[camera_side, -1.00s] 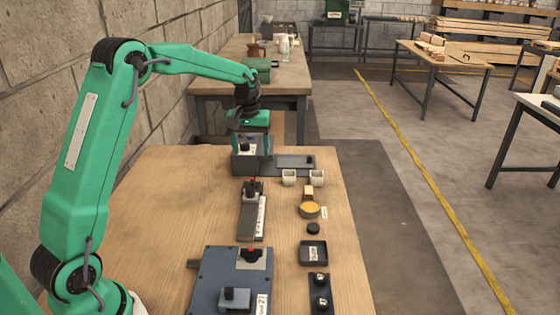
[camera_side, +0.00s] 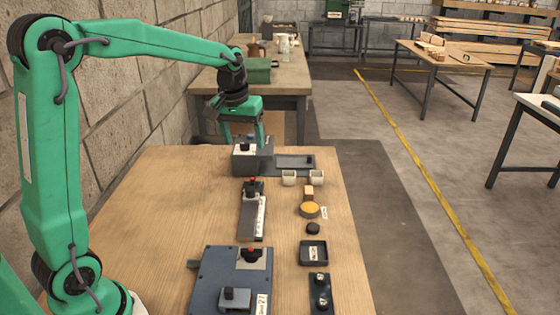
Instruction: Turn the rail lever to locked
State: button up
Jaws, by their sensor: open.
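A long narrow grey rail block (camera_side: 253,217) with a white label lies on the table. The label is too small to read, so I cannot tell the lever's marked position. Beyond it is a grey box (camera_side: 251,160) with a small black knob on top. My gripper (camera_side: 243,140) points down at this box, its two green fingers apart with nothing visible between them. The fingertips are close to the box's top and back; I cannot tell whether they touch it. My gripper is farther back than the red-tipped lever.
A blue box (camera_side: 212,278) with another red knob (camera_side: 249,251) stands nearest. Along the right lie a dark tray (camera_side: 295,162), two pale cups (camera_side: 289,178), a wooden cube (camera_side: 308,191), a yellow-topped disc (camera_side: 309,209) and a black tray (camera_side: 313,242). The wooden tabletop (camera_side: 170,200) is bare at left.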

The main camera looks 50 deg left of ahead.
jog(key=s+d+r+m+t, duration=0.1)
jog(key=s+d+r, duration=0.2)
jog(key=s, duration=0.4)
jog(key=shift+d+r+m, duration=0.25)
jog(key=shift+d+m, duration=0.15)
jog(key=shift+d, duration=0.1)
jog(key=s+d+f+m+t, duration=0.1)
jog(key=s+d+m, duration=0.1)
jog(key=s, duration=0.5)
jog(key=s+d+m+t, duration=0.1)
jog(key=s+d+m, duration=0.1)
jog(key=s, duration=0.6)
jog(key=shift+d+f+t, duration=0.3)
jog(key=shift+d+f, duration=0.05)
jog(key=shift+d, duration=0.3)
